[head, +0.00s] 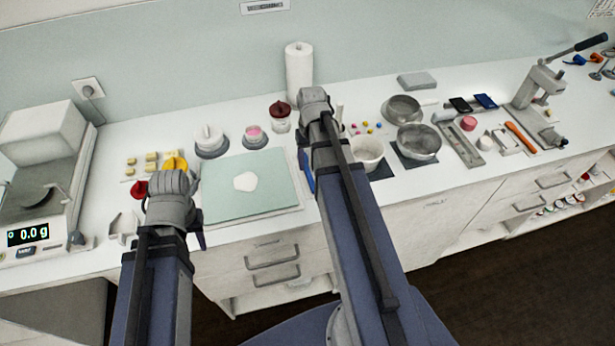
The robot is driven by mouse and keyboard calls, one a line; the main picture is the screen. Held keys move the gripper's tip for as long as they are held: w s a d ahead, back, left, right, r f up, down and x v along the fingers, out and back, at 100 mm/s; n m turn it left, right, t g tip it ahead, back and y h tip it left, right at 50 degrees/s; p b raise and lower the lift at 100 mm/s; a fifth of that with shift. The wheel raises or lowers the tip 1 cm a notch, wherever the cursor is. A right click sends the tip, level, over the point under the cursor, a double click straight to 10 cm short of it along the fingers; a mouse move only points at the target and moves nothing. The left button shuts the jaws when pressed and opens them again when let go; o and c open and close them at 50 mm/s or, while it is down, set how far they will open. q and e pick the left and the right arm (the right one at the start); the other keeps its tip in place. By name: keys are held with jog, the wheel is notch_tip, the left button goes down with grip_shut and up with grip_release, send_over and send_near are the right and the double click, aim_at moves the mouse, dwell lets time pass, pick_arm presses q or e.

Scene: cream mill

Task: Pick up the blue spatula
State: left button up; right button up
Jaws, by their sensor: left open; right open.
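A narrow blue object (307,175) lies on the counter at the right edge of the pale green mat (225,208). It looks like the blue spatula, but my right arm covers part of it, so its full shape is hidden. My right gripper (314,97) is beyond it, over the back of the counter, near the paper roll; it is open and apart from the blue object. My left gripper (174,183) is open over the counter at the left side of the mat, well away from the blue object. The fingertips of both are hard to make out.
A white round piece (246,181) lies on the mat. A paper roll (299,72) and a dark red-topped jar (281,117) stand behind. A white pot (366,153) and metal bowls (418,142) are right of my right arm. A scale (40,195) stands left.

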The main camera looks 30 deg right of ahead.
aim_at(309, 175)
jog(key=shift+f, duration=0.1)
jog(key=f+b, duration=0.5)
jog(key=shift+w+a+f, duration=0.1)
jog(key=shift+w+a, duration=0.05)
jog(key=shift+a, duration=0.05)
grip_shut()
dwell(0.5)
